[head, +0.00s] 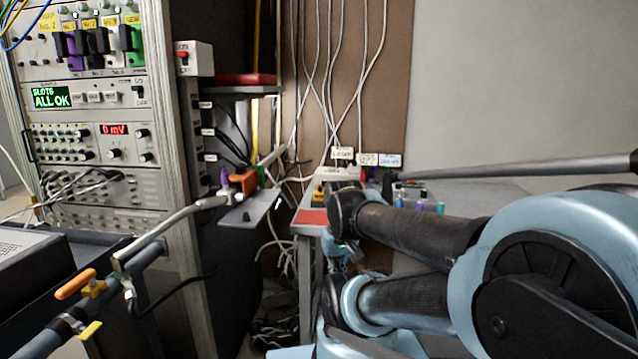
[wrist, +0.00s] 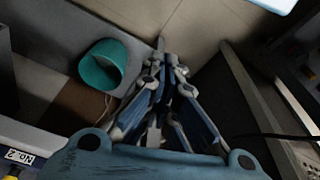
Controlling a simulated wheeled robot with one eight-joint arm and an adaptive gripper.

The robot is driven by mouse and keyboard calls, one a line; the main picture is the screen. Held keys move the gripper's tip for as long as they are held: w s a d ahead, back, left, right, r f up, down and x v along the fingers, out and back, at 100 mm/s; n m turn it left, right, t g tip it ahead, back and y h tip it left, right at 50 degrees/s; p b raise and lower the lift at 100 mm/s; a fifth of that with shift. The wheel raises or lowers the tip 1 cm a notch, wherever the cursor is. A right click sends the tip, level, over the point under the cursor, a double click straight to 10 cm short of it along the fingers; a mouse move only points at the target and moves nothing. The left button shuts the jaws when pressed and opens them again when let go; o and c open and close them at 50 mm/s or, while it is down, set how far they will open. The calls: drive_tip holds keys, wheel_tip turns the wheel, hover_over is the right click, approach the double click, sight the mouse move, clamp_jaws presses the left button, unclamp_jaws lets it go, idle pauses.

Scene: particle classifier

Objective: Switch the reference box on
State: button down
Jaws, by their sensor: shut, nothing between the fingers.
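No box in view carries a readable "reference" label, so I cannot tell for certain which one it is. A small pale box with a red switch (head: 193,58) is fixed to the upper right side of the instrument rack in the head view; its switch position is too small to tell. My gripper (wrist: 165,62) shows in the wrist view with its fingers together and empty, pointing down over the floor. It touches nothing there. In the head view my arm fills the lower right and the fingers cannot be made out.
The instrument rack (head: 100,195) stands at left, with a shelf (head: 247,218) jutting from it. A table with a red patch (head: 312,216) and cables is at centre. A teal open cylinder (wrist: 103,66) and a "ON" label (wrist: 20,156) show in the wrist view.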

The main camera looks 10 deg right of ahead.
drive_tip(key=w+a+r+n+y, duration=0.15)
drive_tip(key=w+r+n, duration=0.45)
drive_tip(key=w+r, duration=1.05)
drive_tip(key=w+d+r+n+y, duration=0.1)
drive_tip(key=w+n, duration=0.3)
drive_tip(key=w, duration=0.9)
drive_tip(key=w+d+r+n+g+y, duration=0.1)
drive_tip(key=w+r+n, duration=0.3)
drive_tip(key=w, duration=1)
